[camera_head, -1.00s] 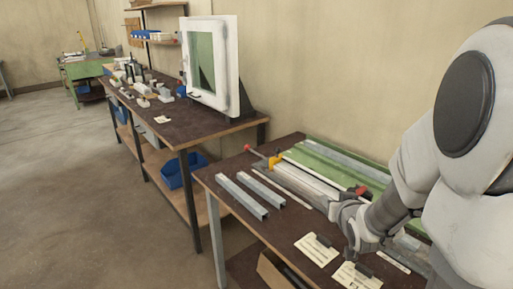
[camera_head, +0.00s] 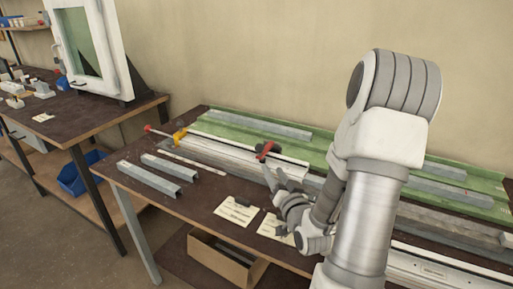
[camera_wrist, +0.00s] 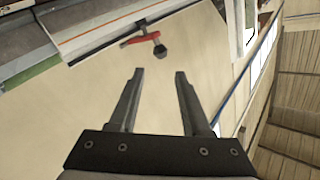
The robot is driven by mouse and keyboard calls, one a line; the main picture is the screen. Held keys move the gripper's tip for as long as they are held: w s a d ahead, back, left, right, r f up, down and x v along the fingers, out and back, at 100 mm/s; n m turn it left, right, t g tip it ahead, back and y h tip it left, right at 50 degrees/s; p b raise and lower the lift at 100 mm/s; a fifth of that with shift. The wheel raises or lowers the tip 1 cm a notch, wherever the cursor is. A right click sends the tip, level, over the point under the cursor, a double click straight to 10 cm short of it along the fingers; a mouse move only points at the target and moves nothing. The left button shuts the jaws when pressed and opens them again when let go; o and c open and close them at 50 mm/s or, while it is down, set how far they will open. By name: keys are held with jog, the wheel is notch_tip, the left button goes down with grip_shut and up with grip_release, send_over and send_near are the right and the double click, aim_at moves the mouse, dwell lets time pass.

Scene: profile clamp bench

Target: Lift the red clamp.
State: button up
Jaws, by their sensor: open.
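The red clamp (camera_head: 264,150) with black ends lies at the long white profile on the bench, near the middle of the head view. In the wrist view its red bar and black knob (camera_wrist: 160,51) show at the top, beyond my fingertips. My gripper (camera_head: 274,173) is just in front of the clamp in the head view. In the wrist view my gripper (camera_wrist: 158,74) has two dark fingers spread apart with nothing between them. I cannot tell from the head view how far the fingers are from the clamp.
A yellow clamp (camera_head: 180,135) with a red handle sits at the profile's left end. Two grey metal profiles (camera_head: 148,178) lie at the bench's left front. Paper cards (camera_head: 236,211) lie along the front edge. A green bed (camera_head: 225,124) runs behind. A white window frame (camera_head: 118,60) stands on the left bench.

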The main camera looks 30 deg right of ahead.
jog(key=b+x, duration=0.3)
jog(key=x, duration=1.3)
jog(key=shift+w+r, duration=0.1)
jog(key=shift+w, duration=0.15)
jog(key=shift+c, duration=0.3)
grip_shut()
dwell(0.6)
